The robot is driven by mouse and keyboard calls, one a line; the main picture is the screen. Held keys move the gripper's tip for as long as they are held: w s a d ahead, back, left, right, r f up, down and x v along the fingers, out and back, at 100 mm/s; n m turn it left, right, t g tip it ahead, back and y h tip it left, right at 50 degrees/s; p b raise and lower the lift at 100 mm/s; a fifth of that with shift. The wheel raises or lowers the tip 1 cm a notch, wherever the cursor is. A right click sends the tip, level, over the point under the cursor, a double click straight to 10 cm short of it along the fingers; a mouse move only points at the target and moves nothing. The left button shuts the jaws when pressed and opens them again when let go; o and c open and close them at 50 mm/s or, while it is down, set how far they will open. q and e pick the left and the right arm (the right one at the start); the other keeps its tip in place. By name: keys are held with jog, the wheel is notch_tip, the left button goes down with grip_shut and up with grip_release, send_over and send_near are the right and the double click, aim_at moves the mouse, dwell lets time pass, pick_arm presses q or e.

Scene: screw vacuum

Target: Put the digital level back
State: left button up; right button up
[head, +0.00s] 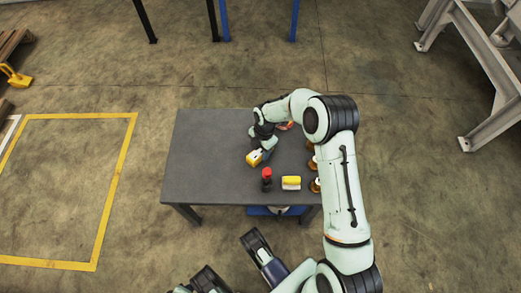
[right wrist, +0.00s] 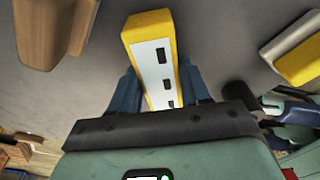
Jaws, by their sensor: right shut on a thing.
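The digital level, a yellow block with a pale face and small dark windows, is held in my right gripper (head: 263,153). In the head view the level (head: 254,158) is tilted over the middle of the table; I cannot tell if it touches the top. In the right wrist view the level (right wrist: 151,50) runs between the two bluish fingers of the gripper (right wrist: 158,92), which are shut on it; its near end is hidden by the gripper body. My left gripper is not clearly distinguishable among dark parts of mine at the bottom of the head view.
On the dark grey table (head: 205,160) stand a red-topped black item (head: 267,178), a yellow-and-white block (head: 291,183) and brownish objects (head: 315,185) along the right side, partly behind my arm. The table's left half is clear.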

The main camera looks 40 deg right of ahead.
jog(key=shift+f, duration=0.15)
jog(key=o, duration=1.3)
pick_arm(q)
jog(key=shift+s+f, duration=0.1)
pick_arm(e)
jog(key=shift+r, duration=0.35)
jog(key=r, duration=0.2)
jog(key=r+p, duration=0.1)
jog(key=r, duration=0.2)
jog(key=d+r+p, duration=0.1)
jog(key=r, duration=0.2)
jog(key=shift+r, duration=0.25)
pick_arm(q)
jog(key=w+d+r+t+p, duration=0.1)
jog(key=w+r, duration=0.3)
jog(key=r, duration=0.1)
jog(key=shift+t, duration=0.3)
pick_arm(e)
jog(key=shift+d+r, duration=0.15)
jog(key=shift+r, duration=0.65)
jog(key=shift+d+r, duration=0.1)
jog(key=shift+r, duration=0.65)
